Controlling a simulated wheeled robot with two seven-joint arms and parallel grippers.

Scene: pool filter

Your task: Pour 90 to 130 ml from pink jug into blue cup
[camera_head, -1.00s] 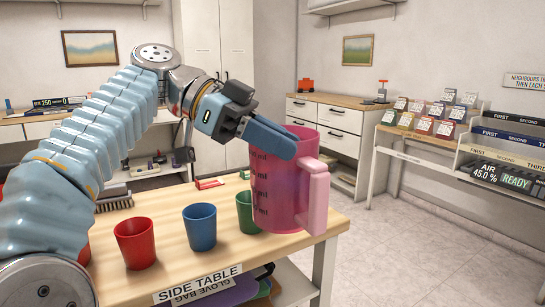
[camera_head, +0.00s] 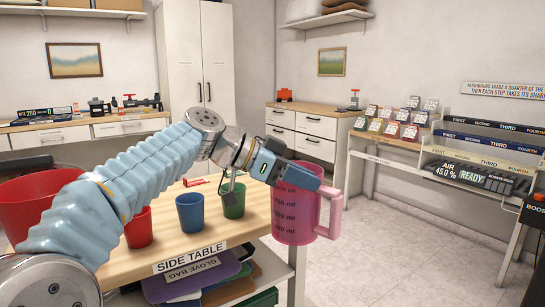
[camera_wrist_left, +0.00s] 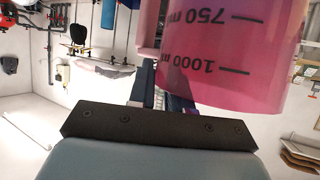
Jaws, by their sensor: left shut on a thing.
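The pink jug (camera_head: 290,215) is a translucent measuring jug with black marks and a handle on its right side. My left gripper (camera_head: 310,178) is shut on it near the top. The jug hangs roughly upright beyond the right edge of the side table, right of the green cup. The left wrist view shows its marked wall (camera_wrist_left: 220,50) close up. The blue cup (camera_head: 190,211) stands upright on the table, between a red cup (camera_head: 139,228) and the green cup (camera_head: 233,200). I cannot tell the liquid level in the jug. My right gripper is not in view.
The side table (camera_head: 258,216) has a labelled front edge and a lower shelf with bags. A large red container (camera_head: 35,195) stands at the left. A drawer cabinet (camera_head: 310,135) and a display rack (camera_head: 480,140) stand behind and to the right. The floor at right is clear.

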